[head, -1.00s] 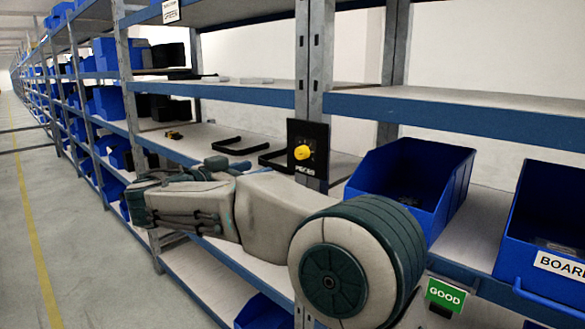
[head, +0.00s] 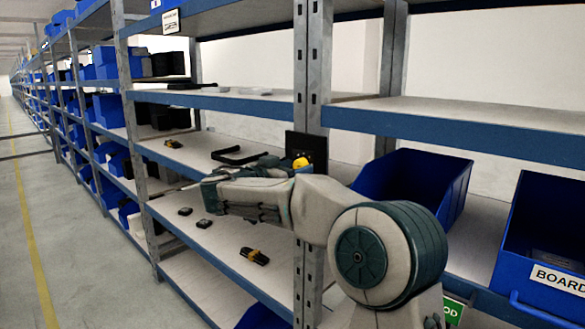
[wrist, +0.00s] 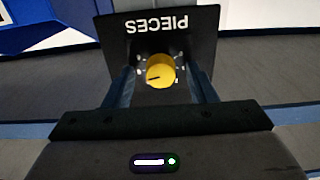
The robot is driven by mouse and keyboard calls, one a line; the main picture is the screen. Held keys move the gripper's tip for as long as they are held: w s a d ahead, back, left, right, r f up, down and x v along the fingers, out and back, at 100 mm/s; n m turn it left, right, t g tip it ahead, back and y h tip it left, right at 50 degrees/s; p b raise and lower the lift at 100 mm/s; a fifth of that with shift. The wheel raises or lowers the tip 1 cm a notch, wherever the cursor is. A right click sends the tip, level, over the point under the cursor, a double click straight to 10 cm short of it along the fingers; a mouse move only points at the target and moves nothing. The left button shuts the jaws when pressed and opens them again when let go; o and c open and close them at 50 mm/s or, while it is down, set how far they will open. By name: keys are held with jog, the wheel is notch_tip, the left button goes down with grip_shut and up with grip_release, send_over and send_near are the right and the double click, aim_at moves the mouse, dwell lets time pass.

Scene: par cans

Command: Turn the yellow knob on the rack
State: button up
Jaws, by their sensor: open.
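The yellow knob (head: 300,163) sits on a black panel (head: 316,149) fixed to the rack's grey upright. In the head view my forearm covers the lower part of the panel. In the wrist view the knob (wrist: 160,71) shows whole, with a dark mark on its face, and the panel (wrist: 195,42) reads "PIECES" upside down. My gripper (wrist: 161,82) is open, with one finger on each side of the knob. I cannot tell whether the fingers touch it.
Blue bins (head: 425,180) stand on the shelf right of the upright. A black handle-like part (head: 238,155) and several small dark and yellow items (head: 254,256) lie on the shelves to the left. The aisle floor (head: 50,220) at far left is clear.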

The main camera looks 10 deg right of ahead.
jog(key=shift+a, duration=0.1)
jog(key=c, duration=1)
jog(key=shift+o, duration=0.2)
